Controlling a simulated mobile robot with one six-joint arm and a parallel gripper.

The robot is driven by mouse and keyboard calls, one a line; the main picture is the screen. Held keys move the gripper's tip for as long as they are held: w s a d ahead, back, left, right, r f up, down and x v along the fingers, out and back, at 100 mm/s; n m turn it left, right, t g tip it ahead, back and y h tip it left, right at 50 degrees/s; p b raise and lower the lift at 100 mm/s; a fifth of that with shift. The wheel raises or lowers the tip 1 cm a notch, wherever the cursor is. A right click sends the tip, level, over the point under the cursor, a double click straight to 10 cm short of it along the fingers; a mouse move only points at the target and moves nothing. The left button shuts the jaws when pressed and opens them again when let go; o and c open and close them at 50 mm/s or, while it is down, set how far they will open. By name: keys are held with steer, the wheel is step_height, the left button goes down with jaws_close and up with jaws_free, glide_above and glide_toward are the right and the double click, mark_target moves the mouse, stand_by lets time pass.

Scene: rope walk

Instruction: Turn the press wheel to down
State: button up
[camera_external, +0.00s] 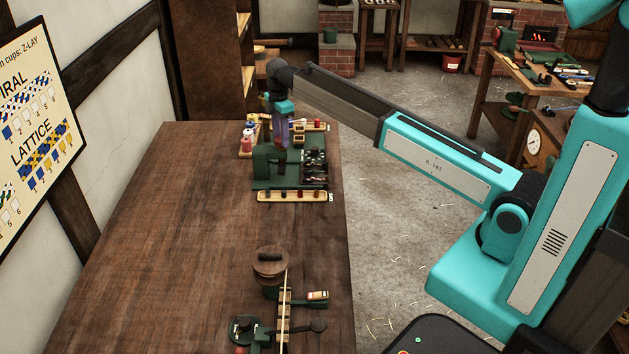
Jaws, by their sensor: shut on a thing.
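My gripper (281,142) is at the far end of the wooden bench, pointing down at a dark green machine (268,163), which looks like the press. My gripper is shut on a part at the top of this machine, apparently the press wheel. The wheel is small and mostly hidden by the fingers, so its turn position cannot be told.
The bench (190,220) is bare at left and middle. A strip tray (291,196) lies in front of the machine. Nearer stand a round wooden drum (270,262) and a green-based device (246,331). A pale tray (247,146) with small bottles is behind. A lettered board (28,120) hangs left.

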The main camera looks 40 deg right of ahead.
steer(key=m, duration=0.7)
steer(key=shift+b, duration=0.3)
steer(key=m, duration=1.3)
steer(key=shift+b, duration=0.35)
steer(key=m, duration=0.6)
steer(key=shift+m, duration=0.3)
steer(key=o, duration=1.1)
steer(key=shift+c, duration=0.2)
steer(key=shift+r, duration=0.1)
